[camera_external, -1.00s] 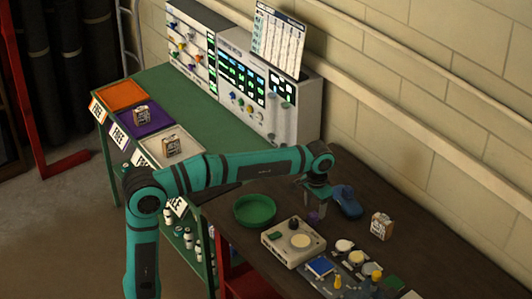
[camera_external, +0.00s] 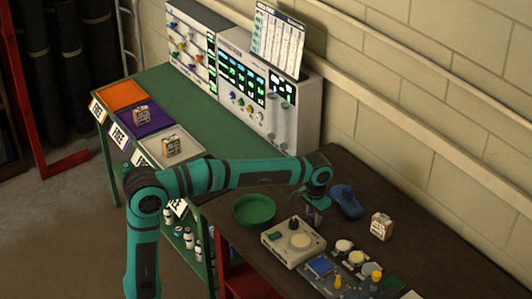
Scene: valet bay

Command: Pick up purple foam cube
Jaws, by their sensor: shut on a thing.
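The purple foam cube (camera_external: 314,217) is a small dark purple shape low between the fingers of my gripper (camera_external: 315,210). My gripper points down over the dark brown table and is shut on the cube. The fingers hide most of the cube. I cannot tell whether it still touches the tabletop.
A blue object (camera_external: 347,202) lies close right of my gripper. A green bowl (camera_external: 255,210) is to the left, and a beige device with knobs (camera_external: 293,243) is in front. A small box (camera_external: 381,226) stands farther right. Coloured trays lie on the green bench (camera_external: 200,103).

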